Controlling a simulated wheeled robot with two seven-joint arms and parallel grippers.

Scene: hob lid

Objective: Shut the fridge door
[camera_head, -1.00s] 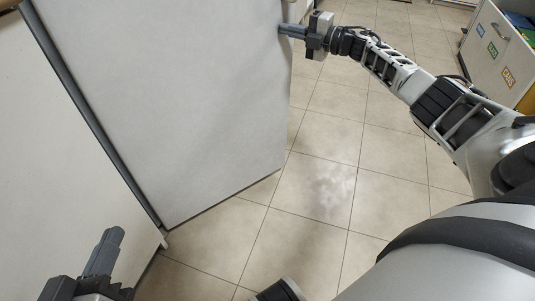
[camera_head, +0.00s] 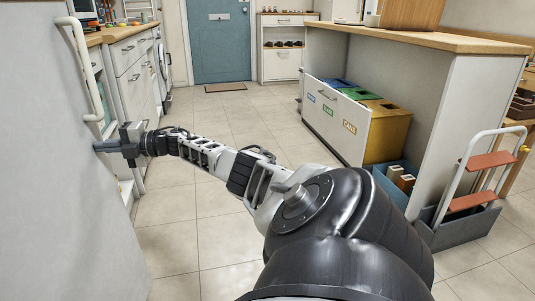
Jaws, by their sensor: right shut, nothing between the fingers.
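The fridge door (camera_head: 50,190) is a large pale grey panel along the left edge of the picture. Its white bar handle (camera_head: 84,75) is on the side near its right edge, above my gripper. My right gripper (camera_head: 104,146) is shut and empty. Its fingertips are at the door's face close to that edge, just below the handle; I cannot tell if they press on it. The fridge's inside and the door's hinge side are out of view. My left gripper is not in view.
Behind the door, a counter with white drawers (camera_head: 130,62) runs along the left. Tiled floor (camera_head: 215,125) is open in the middle. On the right stand a pulled-out recycling drawer (camera_head: 335,120), an island (camera_head: 450,90) and a step stool (camera_head: 470,185).

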